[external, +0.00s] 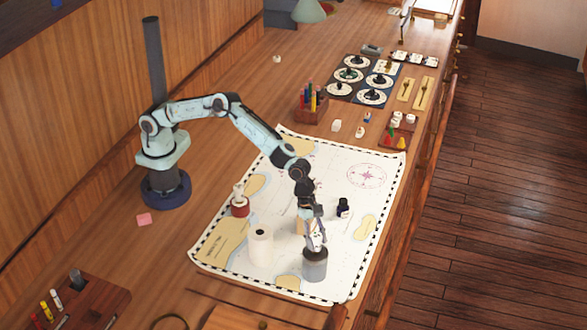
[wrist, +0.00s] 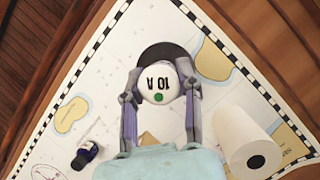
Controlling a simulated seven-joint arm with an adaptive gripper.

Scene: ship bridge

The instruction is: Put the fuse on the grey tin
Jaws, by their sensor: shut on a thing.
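The fuse (wrist: 158,84) is white and round-ended, marked "10 A" with a green dot, and sits between my fingers in the wrist view. My gripper (wrist: 159,78) is shut on it, one finger on each side. The grey tin (external: 314,266) stands upright on the chart at its near edge. My gripper (external: 316,247) is right over it in the external view. In the wrist view the tin's dark round top (wrist: 160,52) shows behind the fuse, which hides part of it. I cannot tell whether the fuse touches the tin.
A white roll (external: 260,248) stands left of the tin and also shows close beside my gripper in the wrist view (wrist: 240,135). A dark ink bottle (external: 343,209) stands behind the tin. A red-and-white object (external: 239,206) is at the chart's left. The chart's right side is clear.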

